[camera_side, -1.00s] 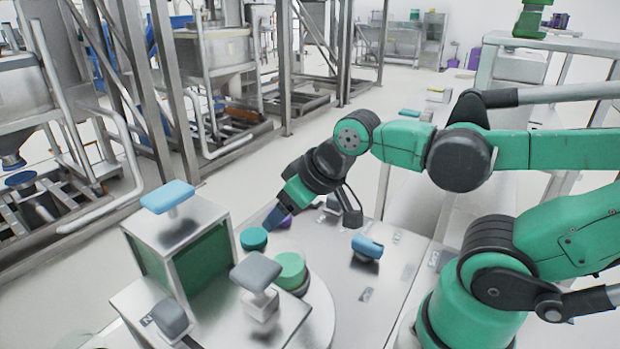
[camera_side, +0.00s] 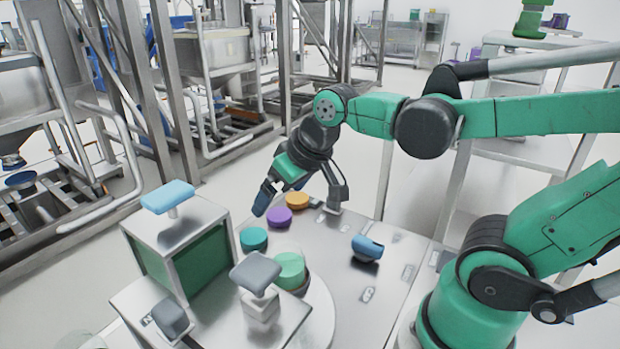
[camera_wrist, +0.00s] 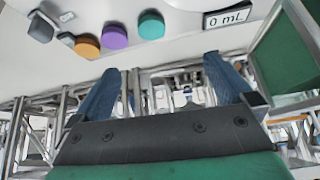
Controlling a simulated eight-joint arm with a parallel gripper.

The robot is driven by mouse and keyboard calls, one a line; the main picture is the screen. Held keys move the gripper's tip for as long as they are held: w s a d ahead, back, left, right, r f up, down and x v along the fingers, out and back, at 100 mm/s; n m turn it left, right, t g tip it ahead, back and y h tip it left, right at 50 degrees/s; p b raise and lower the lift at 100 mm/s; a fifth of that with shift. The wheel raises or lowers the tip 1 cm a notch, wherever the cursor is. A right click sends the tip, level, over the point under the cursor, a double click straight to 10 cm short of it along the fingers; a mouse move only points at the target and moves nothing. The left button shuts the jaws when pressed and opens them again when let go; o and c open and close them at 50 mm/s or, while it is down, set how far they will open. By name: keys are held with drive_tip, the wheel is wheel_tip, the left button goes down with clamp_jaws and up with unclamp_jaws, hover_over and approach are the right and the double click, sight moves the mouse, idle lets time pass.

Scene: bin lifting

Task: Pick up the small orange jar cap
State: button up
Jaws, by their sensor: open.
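The small orange jar cap (camera_side: 297,200) lies on the metal work table, behind and right of a purple cap in the side view. In the wrist view the orange cap (camera_wrist: 87,46) is at the upper left, left of the purple cap.
A purple cap (camera_side: 279,217) and a teal cap (camera_side: 254,239) sit in a row with the orange one. A light green lidded jar (camera_side: 290,268), a blue object (camera_side: 367,247) and a metal box (camera_side: 147,243) stand nearby.

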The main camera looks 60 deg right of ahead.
drive_tip(key=w+d+m+g, duration=0.3)
drive_tip(key=w+d, duration=0.4)
drive_tip(key=d, duration=0.1)
drive_tip(key=m+g, duration=0.3)
hover_over(297, 197)
wheel_tip(297, 197, down, 8)
drive_tip(key=shift+w+f, duration=0.1)
drive_tip(key=shift+d+f, duration=0.1)
drive_tip(key=shift+f, duration=2.9)
drive_tip(key=c, duration=1.2)
